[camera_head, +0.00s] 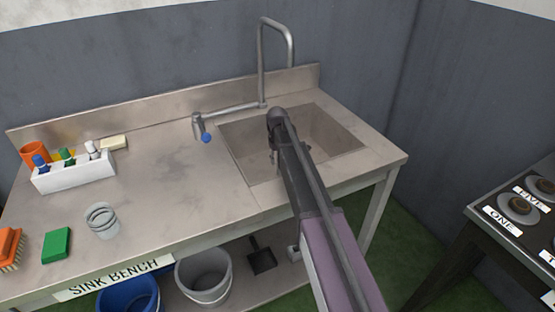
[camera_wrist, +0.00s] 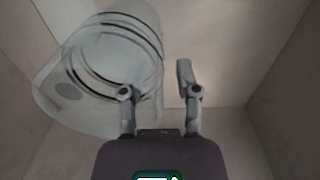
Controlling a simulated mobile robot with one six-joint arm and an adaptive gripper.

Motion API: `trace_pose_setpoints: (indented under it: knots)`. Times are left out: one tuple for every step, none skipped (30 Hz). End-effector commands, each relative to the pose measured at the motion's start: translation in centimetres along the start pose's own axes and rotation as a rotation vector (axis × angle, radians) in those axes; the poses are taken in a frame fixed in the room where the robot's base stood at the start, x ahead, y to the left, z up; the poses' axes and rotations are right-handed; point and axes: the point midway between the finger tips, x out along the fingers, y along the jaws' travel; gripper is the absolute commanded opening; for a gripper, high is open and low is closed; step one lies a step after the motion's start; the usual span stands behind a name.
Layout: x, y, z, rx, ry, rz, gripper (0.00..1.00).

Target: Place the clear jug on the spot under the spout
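A clear jug (camera_wrist: 108,55) with dark rings fills the upper left of the wrist view, inside the sink (camera_head: 330,134). It appears tilted in that view. I cannot make it out in the head view, where my arm covers part of the sink. My gripper (camera_wrist: 160,84) has its fingers apart; the left one overlaps the jug and the right one is outside its right edge. I see no firm grip, and cannot tell whether the left finger touches it. In the head view my gripper (camera_head: 275,160) reaches into the sink. The tall bent spout (camera_head: 262,60) stands behind it.
A clear banded cup (camera_head: 102,221), green sponge (camera_head: 56,245), orange brush (camera_head: 11,248) and white caddy (camera_head: 75,174) sit on the left bench. The bench middle is clear. A stove (camera_head: 520,215) is at right.

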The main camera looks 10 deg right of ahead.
Motion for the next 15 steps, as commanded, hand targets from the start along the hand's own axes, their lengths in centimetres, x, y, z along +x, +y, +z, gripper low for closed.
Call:
trace_pose_setpoints:
  knots:
    - [0.00,-0.02,-0.01,0.000,0.000,0.000,0.43]
    - [0.00,-0.02,-0.01,0.000,0.000,0.000,0.43]
    - [0.00,-0.02,-0.01,0.000,0.000,0.000,0.43]
    - [0.00,-0.03,-0.01,0.000,0.000,0.000,0.43]
    - [0.00,-0.03,-0.01,0.000,0.000,0.000,0.43]
    - [-0.01,-0.04,-0.01,0.000,0.000,0.000,0.43]
    - [-0.02,-0.04,-0.01,0.000,0.000,0.000,0.43]
    - [-0.04,-0.04,-0.01,-0.001,0.000,0.000,0.43]
    - [-0.09,-0.05,-0.01,-0.001,0.000,0.000,0.43]
    - [-0.14,-0.05,-0.01,-0.001,0.000,0.000,0.43]
    - [-0.20,-0.05,-0.01,-0.001,0.000,0.000,0.43]
    - [-0.31,-0.06,-0.02,-0.001,0.000,0.000,0.43]
    - [-0.41,-0.06,-0.02,-0.001,0.000,0.000,0.43]
    - [-0.53,-0.06,-0.02,-0.001,0.000,0.000,0.43]
    - [-0.71,-0.07,-0.02,-0.001,0.000,0.000,0.43]
